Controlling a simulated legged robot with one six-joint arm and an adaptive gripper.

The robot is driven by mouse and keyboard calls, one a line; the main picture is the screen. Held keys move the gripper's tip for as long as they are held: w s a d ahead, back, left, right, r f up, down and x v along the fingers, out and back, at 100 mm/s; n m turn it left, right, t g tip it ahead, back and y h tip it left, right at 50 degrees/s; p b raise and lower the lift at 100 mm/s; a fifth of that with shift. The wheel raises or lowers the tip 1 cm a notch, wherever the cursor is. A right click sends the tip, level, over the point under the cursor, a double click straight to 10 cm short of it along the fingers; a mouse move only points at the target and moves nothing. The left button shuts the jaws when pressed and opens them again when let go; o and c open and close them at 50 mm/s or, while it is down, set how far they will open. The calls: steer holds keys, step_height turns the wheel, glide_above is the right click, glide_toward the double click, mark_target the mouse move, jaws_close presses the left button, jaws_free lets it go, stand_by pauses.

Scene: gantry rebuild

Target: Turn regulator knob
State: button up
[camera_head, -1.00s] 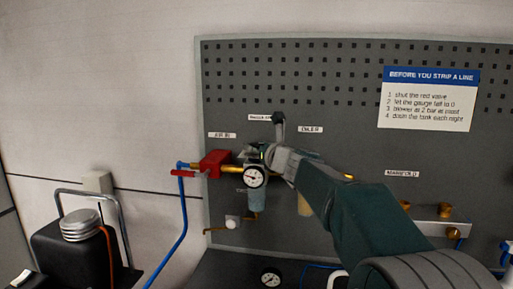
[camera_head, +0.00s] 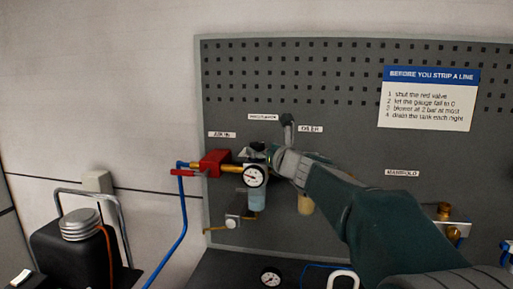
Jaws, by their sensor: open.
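The regulator stands on the pegboard, with a round white-faced gauge (camera_head: 255,176) on its front and a pale blue bowl (camera_head: 256,200) below. A dark rounded part at its top, which looks like the regulator knob (camera_head: 258,147), shows just left of my gripper. My gripper (camera_head: 270,148) is open and comes in from the right at the regulator's top. One grey finger stands up near the labels; the other is hard to make out. I cannot tell whether the gripper touches the knob. My arm hides part of the oiler, whose amber bowl (camera_head: 306,204) shows below.
A red valve (camera_head: 214,162) with a blue hose (camera_head: 184,215) sits left of the regulator. Brass manifold fittings (camera_head: 445,211) are at the right. A second gauge (camera_head: 271,277) is below. A black tank (camera_head: 75,255) stands at the lower left.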

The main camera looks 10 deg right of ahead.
steer(key=v, duration=0.8)
steer(key=shift+s, duration=0.2)
steer(key=shift+f, duration=0.1)
